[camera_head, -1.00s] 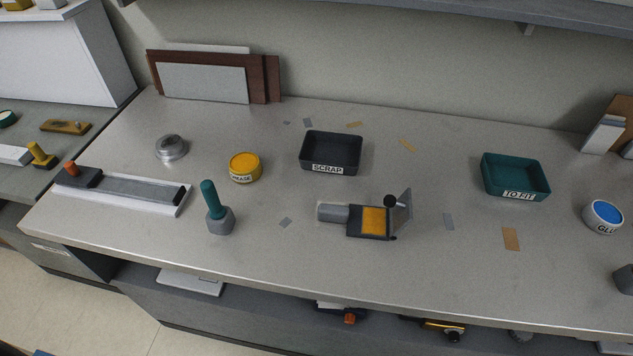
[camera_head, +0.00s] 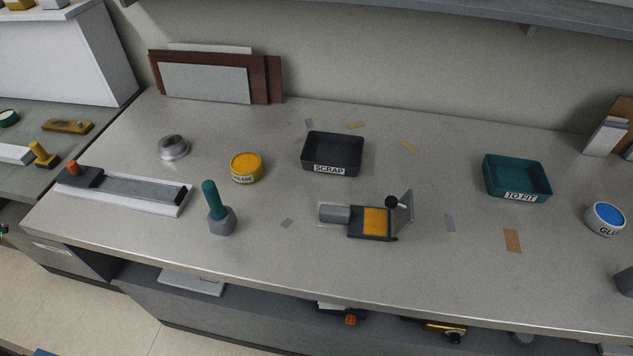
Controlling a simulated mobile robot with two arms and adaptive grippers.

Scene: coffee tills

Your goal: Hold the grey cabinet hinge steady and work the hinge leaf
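The grey cabinet hinge (camera_head: 338,214) lies on the bench near the middle. It has a grey cylindrical end at the left and a dark body with an orange-yellow pad. The hinge leaf (camera_head: 405,206) is a grey plate standing up at the hinge's right end, with a black round knob (camera_head: 391,202) beside it. Neither of my grippers is in view, and nothing touches the hinge.
A black SCRAP tray (camera_head: 333,153) stands behind the hinge, and a teal TO FIT tray (camera_head: 517,179) at the right. A yellow grease tin (camera_head: 246,167) and a teal-handled tool (camera_head: 216,209) stand to the left. Bench around the hinge is mostly clear.

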